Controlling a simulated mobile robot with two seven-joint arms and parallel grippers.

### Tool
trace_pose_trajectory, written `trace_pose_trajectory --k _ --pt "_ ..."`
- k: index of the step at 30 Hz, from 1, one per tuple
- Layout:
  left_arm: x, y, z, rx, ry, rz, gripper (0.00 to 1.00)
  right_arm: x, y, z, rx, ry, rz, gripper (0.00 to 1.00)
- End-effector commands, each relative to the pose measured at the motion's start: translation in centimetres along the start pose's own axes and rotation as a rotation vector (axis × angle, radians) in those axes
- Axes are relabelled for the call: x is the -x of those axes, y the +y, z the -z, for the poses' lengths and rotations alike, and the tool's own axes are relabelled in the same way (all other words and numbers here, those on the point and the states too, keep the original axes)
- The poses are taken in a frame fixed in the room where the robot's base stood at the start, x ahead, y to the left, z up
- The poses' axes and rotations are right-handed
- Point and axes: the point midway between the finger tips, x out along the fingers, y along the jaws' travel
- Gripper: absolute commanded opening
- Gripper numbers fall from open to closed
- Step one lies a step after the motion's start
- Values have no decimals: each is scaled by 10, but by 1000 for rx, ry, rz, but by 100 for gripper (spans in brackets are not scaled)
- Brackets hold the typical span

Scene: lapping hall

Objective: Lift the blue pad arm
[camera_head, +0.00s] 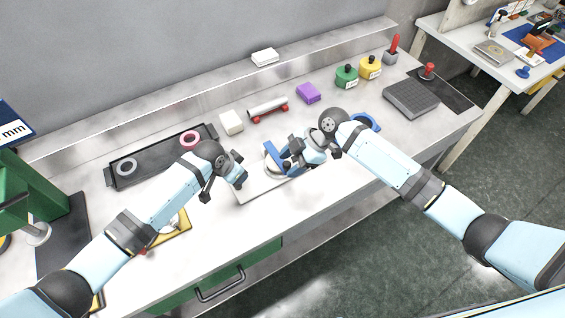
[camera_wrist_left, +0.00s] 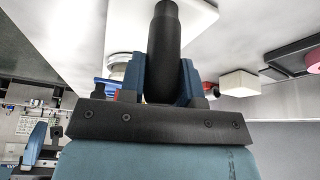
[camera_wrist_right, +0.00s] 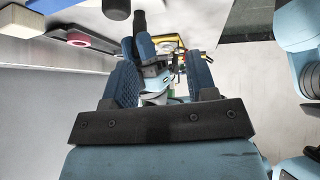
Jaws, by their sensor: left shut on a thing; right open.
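The blue pad arm (camera_head: 271,152) stands over a round whitish piece on a white base plate (camera_head: 250,191) near the bench's front edge. Part of the pad arm is hidden behind my right gripper. My left gripper (camera_head: 240,182) is at the plate's left side, shut on a black cylindrical handle (camera_wrist_left: 163,40), which stands up between its blue fingers in the left wrist view. My right gripper (camera_head: 287,161) is beside the pad arm at its right. Its fingers (camera_wrist_right: 160,82) are apart, with nothing seen gripped between them.
A black tray (camera_head: 125,176) with a grey and a pink ring lies at left. A white block (camera_head: 231,122), a red-wheeled roller (camera_head: 268,108) and a purple block (camera_head: 309,93) lie behind. Green (camera_head: 346,77) and yellow (camera_head: 370,67) containers and a dark grey plate (camera_head: 411,98) stand right.

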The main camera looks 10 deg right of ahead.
Motion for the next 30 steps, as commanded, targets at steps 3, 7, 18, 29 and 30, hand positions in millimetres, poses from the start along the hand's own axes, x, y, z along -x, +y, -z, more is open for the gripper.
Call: trace_pose_trajectory --k 3,7,18,29,30 --pt "0 0 0 1 0 0 0 7 -12 -22 -147 189 -125 52" --pt "0 0 0 1 0 0 0 24 -19 -47 -287 332 -262 52" --pt "0 0 0 0 0 0 0 45 -22 -80 -446 459 -435 52" --pt "0 0 0 0 0 0 0 -9 11 -58 -445 458 -433 52" --pt "0 0 0 0 0 0 0 -16 14 -55 -445 458 -432 52"
